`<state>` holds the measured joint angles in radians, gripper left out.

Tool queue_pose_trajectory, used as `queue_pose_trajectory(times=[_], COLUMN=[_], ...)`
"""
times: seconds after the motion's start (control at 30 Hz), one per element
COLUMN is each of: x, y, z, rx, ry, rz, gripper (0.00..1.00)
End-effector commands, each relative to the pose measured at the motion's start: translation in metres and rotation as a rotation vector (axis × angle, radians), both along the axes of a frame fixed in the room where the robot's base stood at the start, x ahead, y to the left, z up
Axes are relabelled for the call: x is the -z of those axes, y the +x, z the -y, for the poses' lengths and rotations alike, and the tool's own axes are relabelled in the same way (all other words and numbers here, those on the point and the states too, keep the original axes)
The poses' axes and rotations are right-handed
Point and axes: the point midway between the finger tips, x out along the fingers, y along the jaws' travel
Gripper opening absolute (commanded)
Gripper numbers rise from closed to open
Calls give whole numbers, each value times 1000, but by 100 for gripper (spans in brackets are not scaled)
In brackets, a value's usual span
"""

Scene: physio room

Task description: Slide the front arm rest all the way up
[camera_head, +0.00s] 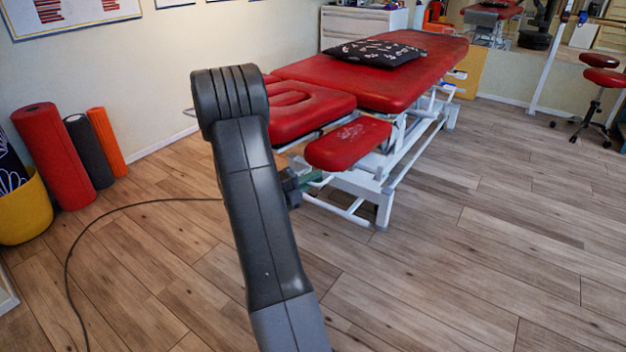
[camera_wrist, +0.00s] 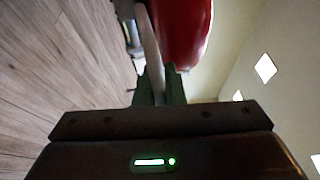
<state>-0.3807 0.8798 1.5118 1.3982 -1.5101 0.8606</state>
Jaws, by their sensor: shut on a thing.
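The front arm rest (camera_head: 348,143) is a red oval pad at the near side of the red treatment table (camera_head: 400,85). In the wrist view the red pad (camera_wrist: 182,30) fills the upper middle. A pale bar (camera_wrist: 151,48) runs beside the pad and down between my gripper's fingers (camera_wrist: 160,82). My gripper is shut on this bar, just below the pad. In the head view my gripper (camera_head: 312,181) shows only in part under the pad, and my arm hides the rest. The exact grip on the bar is dark in the wrist view.
The table's white frame (camera_head: 385,200) stands close to the right of my gripper. A dark cable (camera_head: 75,250) lies on the wooden floor at the left. Foam rollers (camera_head: 50,155) and a yellow basket (camera_head: 25,215) stand by the left wall.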

Motion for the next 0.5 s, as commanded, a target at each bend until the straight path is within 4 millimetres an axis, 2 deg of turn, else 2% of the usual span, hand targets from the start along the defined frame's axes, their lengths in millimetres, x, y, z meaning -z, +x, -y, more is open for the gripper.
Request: queue_pose_trajectory(times=[0.13,0.37,0.5], x=[-13,-62,-73], y=[1,5,6], z=[0,4,5], rx=[0,0,0], ry=[2,0,0], rz=[3,6,2], gripper=[0,0,0])
